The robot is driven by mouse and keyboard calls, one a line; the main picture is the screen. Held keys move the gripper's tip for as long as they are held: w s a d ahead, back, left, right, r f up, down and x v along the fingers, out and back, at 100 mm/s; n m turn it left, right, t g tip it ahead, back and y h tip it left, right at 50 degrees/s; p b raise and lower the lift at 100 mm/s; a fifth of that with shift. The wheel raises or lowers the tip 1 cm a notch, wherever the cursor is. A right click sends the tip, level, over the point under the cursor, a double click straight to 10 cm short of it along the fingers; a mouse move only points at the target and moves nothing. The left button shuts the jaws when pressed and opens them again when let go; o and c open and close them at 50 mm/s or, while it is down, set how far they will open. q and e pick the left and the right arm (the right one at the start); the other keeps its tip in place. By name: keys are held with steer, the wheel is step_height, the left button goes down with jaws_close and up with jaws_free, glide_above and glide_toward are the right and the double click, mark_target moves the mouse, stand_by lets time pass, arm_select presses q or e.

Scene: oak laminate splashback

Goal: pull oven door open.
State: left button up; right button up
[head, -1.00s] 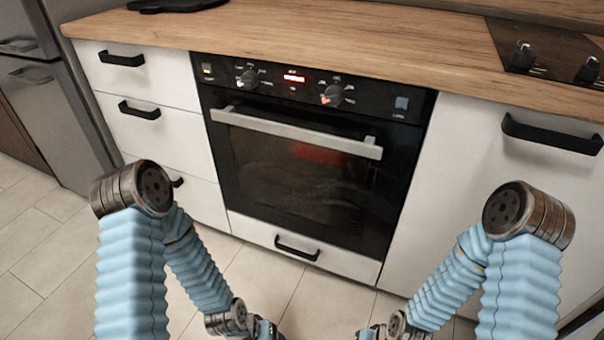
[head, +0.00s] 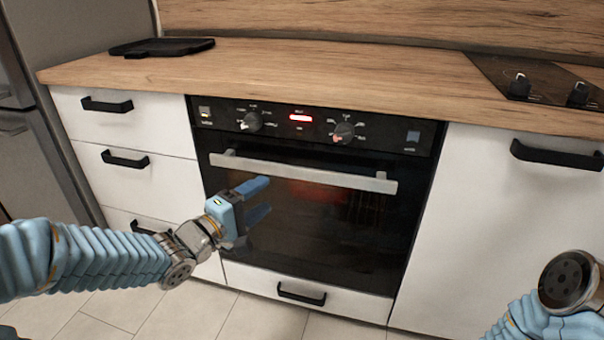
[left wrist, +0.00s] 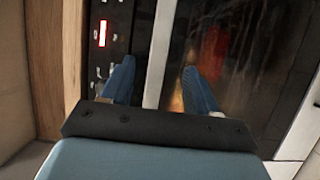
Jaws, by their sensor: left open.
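The black oven door (head: 310,215) is closed, with a dark glass window. Its light metal handle bar (head: 305,172) runs across the top of the door. My left gripper (head: 268,198) is open and empty in front of the door's left part, just below the handle in the head view. In the left wrist view, the open fingers (left wrist: 160,85) point at the oven, and the handle (left wrist: 160,55) appears as a pale bar between the two fingertips, with no visible contact. My right gripper is out of view; only part of the right arm shows at the lower right.
The control panel (head: 310,125) with knobs and a red display is above the door. White drawers (head: 125,135) with black handles stand left, a white cabinet (head: 500,220) right. A black tray (head: 162,47) and a hob (head: 540,80) are on the wooden worktop (head: 330,70).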

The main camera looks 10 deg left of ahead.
mark_target(295, 174)
arm_select(q)
steer(key=x, duration=1.2)
steer(key=shift+w+d, duration=0.15)
steer(key=shift+w, duration=0.15)
steer(key=shift+f, duration=0.1)
jaws_close()
